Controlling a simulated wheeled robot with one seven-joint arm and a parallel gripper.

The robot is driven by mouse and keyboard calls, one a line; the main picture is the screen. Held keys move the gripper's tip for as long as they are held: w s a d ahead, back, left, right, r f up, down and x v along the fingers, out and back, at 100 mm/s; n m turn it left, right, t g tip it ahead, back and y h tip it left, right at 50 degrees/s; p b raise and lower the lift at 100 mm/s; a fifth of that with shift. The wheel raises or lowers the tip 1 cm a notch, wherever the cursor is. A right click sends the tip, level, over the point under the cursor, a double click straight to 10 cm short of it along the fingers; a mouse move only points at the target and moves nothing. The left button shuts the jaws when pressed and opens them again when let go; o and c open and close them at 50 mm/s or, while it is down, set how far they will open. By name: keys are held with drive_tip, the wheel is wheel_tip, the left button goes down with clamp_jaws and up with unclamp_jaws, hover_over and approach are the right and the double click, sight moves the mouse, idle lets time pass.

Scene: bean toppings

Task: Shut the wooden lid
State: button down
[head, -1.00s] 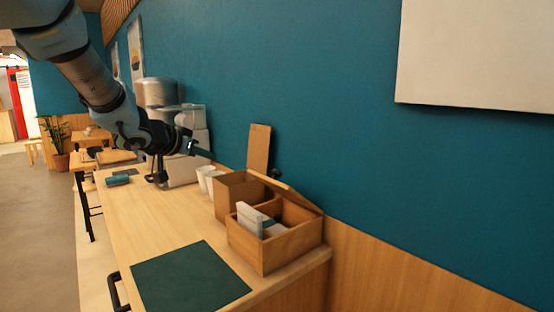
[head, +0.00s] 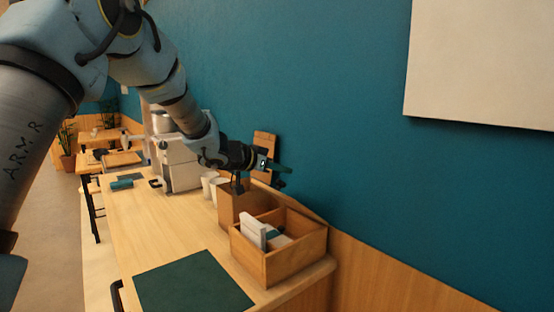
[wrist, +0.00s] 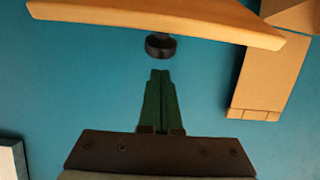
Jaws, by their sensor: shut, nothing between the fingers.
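A wooden box (head: 280,262) with compartments stands at the counter's wall side in the head view. A thin wooden lid (head: 302,209) slants up along its wall side, seen nearly edge-on. In the wrist view a wooden board with a curved edge, apparently this lid (wrist: 170,14), crosses the top, with a black knob (wrist: 160,46) below it. My gripper (head: 286,169) is above the box's far end, close to the wall. Its green fingers (wrist: 160,73) are together and empty, pointing toward the knob, with a gap visible between them.
An upright wooden board (head: 265,142) stands behind my gripper; a wooden panel also shows in the wrist view (wrist: 265,80). White cups (head: 209,183) and a coffee machine (head: 178,163) stand farther along the counter. A dark green mat (head: 193,283) lies in front.

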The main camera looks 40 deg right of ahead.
drive_tip(key=shift+a+f, duration=0.8)
drive_tip(key=shift+a, duration=0.05)
drive_tip(key=a+f+h+b, duration=0.5)
drive_tip(key=f+b, duration=0.4)
drive_tip(key=b, duration=1)
drive_tip(key=shift+w+a+h, duration=0.2)
drive_tip(key=shift+a+h, duration=0.1)
drive_tip(key=shift+a, duration=0.55)
drive_tip(key=shift+r, duration=0.1)
